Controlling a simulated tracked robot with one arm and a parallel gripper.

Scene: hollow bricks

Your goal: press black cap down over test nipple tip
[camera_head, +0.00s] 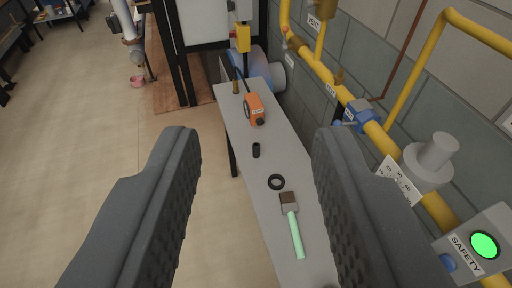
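My gripper (255,132) is open and empty, its two dark ridged fingers wide apart in the foreground. A small black cap (256,150) stands on the narrow grey bench (222,118), seen between the fingers and apart from them. A small brass fitting (339,76) sticks up from the yellow pipe on the wall at the right. It may be the test nipple, but it is too small to be sure. The fingers hide part of the bench and floor.
On the bench are an orange device (254,109), a small brass piece (235,87), a black ring (276,182) and a green-handled brush (294,228). Yellow pipe (313,57), a blue valve (360,114), a grey regulator (432,162) and a SAFETY box (478,243) line the right side. The left floor is mostly clear.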

